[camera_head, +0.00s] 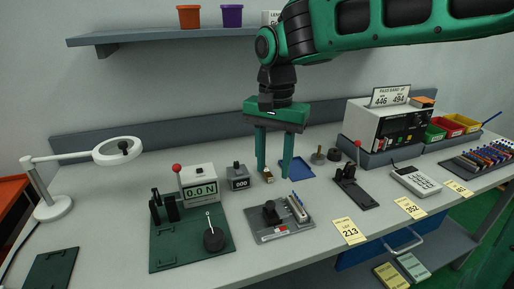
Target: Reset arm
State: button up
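My gripper (273,175) is green, with two long fingers pointing straight down over the middle of the workbench (120,183). The fingers are apart and nothing shows held between them. A small brown and pale piece (268,178) shows by the left fingertip, low between the fingers; I cannot tell whether it touches the finger. A blue tray (297,169) lies behind and beside the right finger, which covers part of it. My green arm reaches in from the upper right.
A force gauge (200,187) on a green plate stands left, near a small counter box (239,178). A grey fixture (280,217) sits in front of my gripper. A black lever press (352,186) and meter box (390,122) stand right. A shelf (150,36) is above left.

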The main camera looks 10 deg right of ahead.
jog(key=s+d+f, duration=0.2)
jog(key=s+d, duration=0.2)
jog(key=d, duration=0.4)
jog(key=s+d+f, duration=0.2)
jog(key=s+d, duration=0.2)
jog(key=d, duration=0.5)
jog(key=s+d+f, duration=0.2)
jog(key=s+d, duration=0.2)
jog(key=d, duration=0.4)
jog(key=s+d+f, duration=0.3)
jog(key=s+d, duration=0.1)
jog(key=s, duration=0.6)
jog(key=shift+d+f, duration=0.35)
jog(key=shift+f, duration=0.05)
